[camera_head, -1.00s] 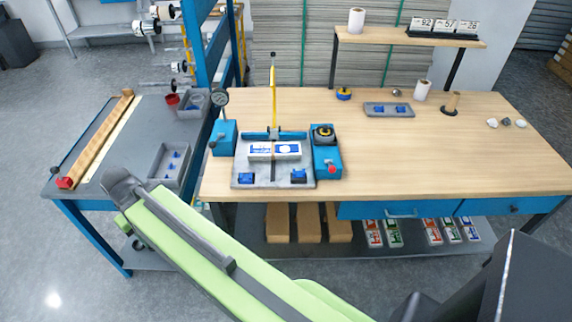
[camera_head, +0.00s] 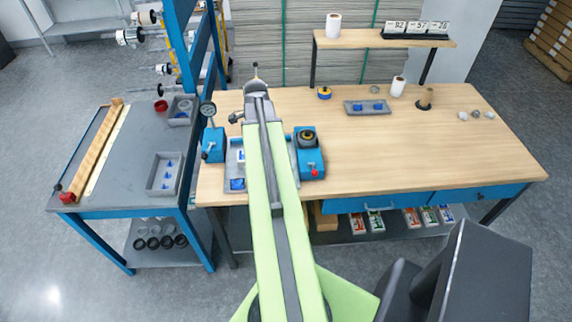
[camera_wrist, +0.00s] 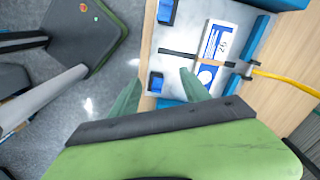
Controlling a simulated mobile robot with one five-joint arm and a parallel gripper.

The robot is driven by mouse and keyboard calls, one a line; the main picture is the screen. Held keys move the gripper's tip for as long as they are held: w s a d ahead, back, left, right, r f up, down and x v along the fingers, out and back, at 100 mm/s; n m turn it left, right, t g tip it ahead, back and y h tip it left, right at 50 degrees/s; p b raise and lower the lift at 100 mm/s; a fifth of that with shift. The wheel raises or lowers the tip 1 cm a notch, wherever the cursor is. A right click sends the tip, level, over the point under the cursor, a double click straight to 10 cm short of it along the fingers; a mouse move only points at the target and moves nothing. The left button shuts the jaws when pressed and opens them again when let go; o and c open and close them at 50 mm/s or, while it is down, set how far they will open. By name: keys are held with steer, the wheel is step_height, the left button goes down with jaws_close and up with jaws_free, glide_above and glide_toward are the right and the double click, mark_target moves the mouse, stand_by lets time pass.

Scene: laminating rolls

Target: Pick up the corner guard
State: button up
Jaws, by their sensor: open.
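Several small blue pieces could be the corner guard; I cannot tell which one is meant. Two blue blocks, one lower (camera_wrist: 156,83) and one upper (camera_wrist: 166,11), sit on the grey plate (camera_wrist: 180,62) of the fixture in the wrist view. A white and blue box (camera_wrist: 216,52) lies on that plate. My gripper (camera_wrist: 160,76) is open and empty, its two green fingers spread, with the lower blue block showing between them. In the head view my arm hides much of the fixture, but one blue block (camera_head: 237,184) shows at its left.
A grey bin (camera_head: 164,187) with small blue pieces is on the left table (camera_head: 110,180). A grey tray (camera_head: 355,107) with blue pieces lies on the wooden workbench (camera_head: 440,150). Blue units flank the fixture, the right one (camera_head: 309,160) close to my arm. The bench's right side is mostly clear.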

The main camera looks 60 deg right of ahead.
steer(key=s+d+r+m+p, duration=0.1)
steer(key=s+d+r+m, duration=0.2)
steer(key=s+d+m, duration=0.3)
steer(key=shift+n, duration=0.7)
steer(key=f+b, duration=0.8)
steer(key=s+f+b, duration=0.1)
steer(key=f+b, duration=0.3)
steer(key=f, duration=0.1)
steer(key=shift+s+d, duration=0.1)
steer(key=shift+d, duration=0.15)
steer(key=f+b, duration=0.1)
steer(key=b, duration=0.1)
steer(key=f+b, duration=0.1)
steer(key=f, duration=0.1)
steer(key=f+b, duration=0.2)
steer(key=shift+s+f+b, duration=0.15)
steer(key=shift+s+b, duration=0.1)
steer(key=shift+b, duration=0.1)
steer(key=c, duration=0.9)
